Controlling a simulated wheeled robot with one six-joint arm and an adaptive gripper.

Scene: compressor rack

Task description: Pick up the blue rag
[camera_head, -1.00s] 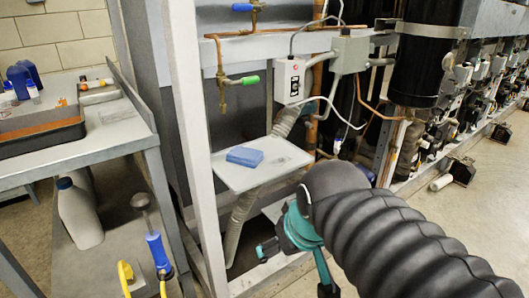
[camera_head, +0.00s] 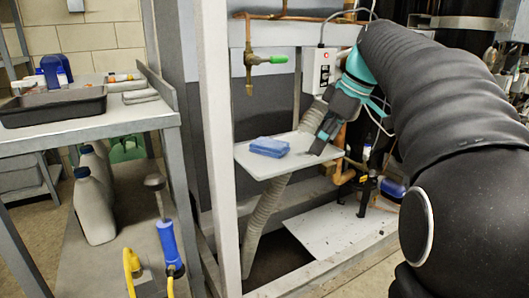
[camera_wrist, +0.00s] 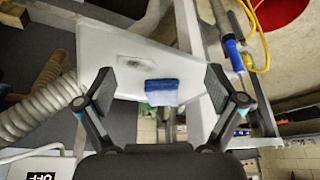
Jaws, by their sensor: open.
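The blue rag (camera_head: 269,147) lies folded on a small white shelf (camera_head: 262,168) inside the rack frame. In the wrist view the rag (camera_wrist: 161,91) lies on the white shelf (camera_wrist: 110,50), between my fingertips in the picture. My gripper (camera_head: 325,140) is to the right of the rag in the head view, pointing down near the shelf's right end. My gripper (camera_wrist: 160,88) shows two spread, empty fingers in the wrist view. It is apart from the rag. How far the fingertips are above the shelf is hard to tell.
A white upright post (camera_head: 218,150) stands left of the shelf. A copper pipe with a green-handled valve (camera_head: 262,60) is above it. A grey switch box (camera_head: 320,70) is behind my gripper. A bench with a black tray (camera_head: 50,107) is at the left.

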